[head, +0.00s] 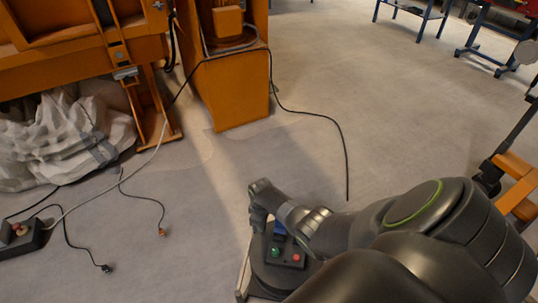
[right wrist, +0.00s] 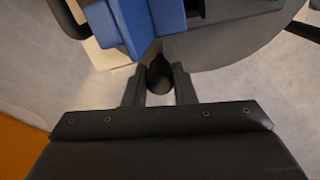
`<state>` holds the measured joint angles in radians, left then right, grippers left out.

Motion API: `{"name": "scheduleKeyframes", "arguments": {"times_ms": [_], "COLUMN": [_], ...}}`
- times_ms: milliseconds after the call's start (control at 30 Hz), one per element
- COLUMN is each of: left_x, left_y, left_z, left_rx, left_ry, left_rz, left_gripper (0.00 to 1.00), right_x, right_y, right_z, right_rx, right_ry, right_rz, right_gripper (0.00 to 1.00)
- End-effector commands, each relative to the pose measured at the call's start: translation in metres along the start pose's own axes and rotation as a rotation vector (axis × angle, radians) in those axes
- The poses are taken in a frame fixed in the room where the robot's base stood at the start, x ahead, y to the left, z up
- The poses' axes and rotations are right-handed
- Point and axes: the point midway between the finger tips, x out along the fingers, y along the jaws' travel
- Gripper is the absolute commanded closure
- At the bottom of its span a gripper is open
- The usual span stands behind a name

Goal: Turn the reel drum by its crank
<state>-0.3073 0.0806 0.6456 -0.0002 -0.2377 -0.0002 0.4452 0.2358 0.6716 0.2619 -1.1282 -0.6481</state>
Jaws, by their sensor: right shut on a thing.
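The reel drum (head: 264,275) is dark and round and stands on the floor at the bottom middle of the head view. Its face carries a blue socket block (head: 279,230) and a green and a red button. In the right wrist view the grey drum (right wrist: 245,42) and the blue block (right wrist: 145,22) fill the top. My right gripper (right wrist: 159,78) is shut on a black rounded knob (right wrist: 160,72), which looks like the crank's handle. In the head view my right gripper (head: 259,208) is at the drum's far side, and its arm hides much of the drum. My left gripper is out of view.
A thin tube frame (head: 243,272) stands beside the drum. Black cables (head: 335,122) trail over the floor. A control box (head: 20,238) lies at the left edge. White sheeting (head: 60,140) and orange machinery (head: 235,92) stand behind.

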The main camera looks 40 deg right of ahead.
Motion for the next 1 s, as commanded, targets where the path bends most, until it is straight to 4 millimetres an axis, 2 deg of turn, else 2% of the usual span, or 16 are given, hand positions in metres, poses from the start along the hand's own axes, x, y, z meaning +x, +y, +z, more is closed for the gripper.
{"name": "scheduleKeyframes", "arguments": {"times_ms": [200,400,967,1000], "left_x": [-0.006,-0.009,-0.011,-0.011], "left_y": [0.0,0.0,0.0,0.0], "left_z": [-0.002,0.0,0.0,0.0], "left_rx": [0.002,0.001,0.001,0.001], "left_ry": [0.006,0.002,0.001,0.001], "left_rz": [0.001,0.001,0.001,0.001], "left_gripper": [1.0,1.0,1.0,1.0], "right_x": [-0.002,-0.001,0.0,0.0], "right_y": [-0.016,-0.024,-0.028,-0.028], "right_z": [-0.007,-0.008,-0.008,-0.008], "right_rx": [-0.132,-0.203,-0.235,-0.234], "right_ry": [0.004,0.003,0.002,0.002], "right_rz": [-0.001,-0.001,-0.003,-0.003], "right_gripper": [1.0,1.0,1.0,0.75]}}
